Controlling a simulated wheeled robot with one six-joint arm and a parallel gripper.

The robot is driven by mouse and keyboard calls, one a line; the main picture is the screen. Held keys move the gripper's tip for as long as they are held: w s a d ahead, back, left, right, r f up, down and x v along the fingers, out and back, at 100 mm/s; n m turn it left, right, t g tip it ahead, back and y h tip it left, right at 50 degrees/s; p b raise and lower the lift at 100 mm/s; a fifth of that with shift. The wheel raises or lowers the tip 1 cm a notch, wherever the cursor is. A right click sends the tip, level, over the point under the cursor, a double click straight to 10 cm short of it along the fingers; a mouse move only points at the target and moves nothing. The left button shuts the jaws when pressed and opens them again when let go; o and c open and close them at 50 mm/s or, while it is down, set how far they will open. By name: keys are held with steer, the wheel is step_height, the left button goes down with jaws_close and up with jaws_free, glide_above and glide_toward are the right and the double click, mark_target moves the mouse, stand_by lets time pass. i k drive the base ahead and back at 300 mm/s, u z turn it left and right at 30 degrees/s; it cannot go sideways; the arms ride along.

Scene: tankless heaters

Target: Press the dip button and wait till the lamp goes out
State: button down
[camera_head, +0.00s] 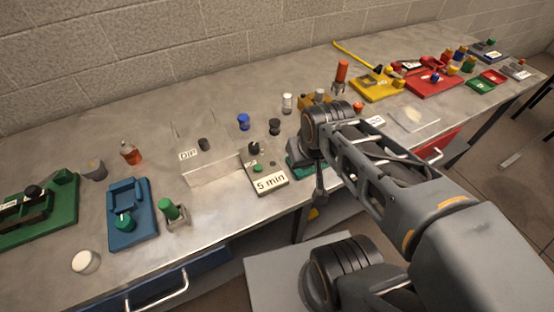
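A pale box labelled "DIP" (188,155) stands on the middle of the workbench, with a dark round knob (203,144) on it. To its right is a small device with a "5 min" label (270,182), a green part (257,168) and dark knobs. I cannot tell which part is the lamp or whether it is lit. My gripper (320,190) seems to be at the slim dark piece below my wrist, right of the "5 min" device and apart from the DIP box. Its fingers are too small to read.
A blue fixture (130,212), a green fixture (45,220) and small bottles stand on the left of the bench. Blue (243,121) and black (274,126) caps stand behind the device. Yellow (375,90) and red (433,84) trays are at the right.

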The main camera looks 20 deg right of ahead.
mark_target(258, 167)
steer(key=z, duration=0.9)
steer(key=k, duration=1.05)
steer(key=u, duration=1.1)
steer(key=i, duration=0.5)
steer(key=z, duration=0.05)
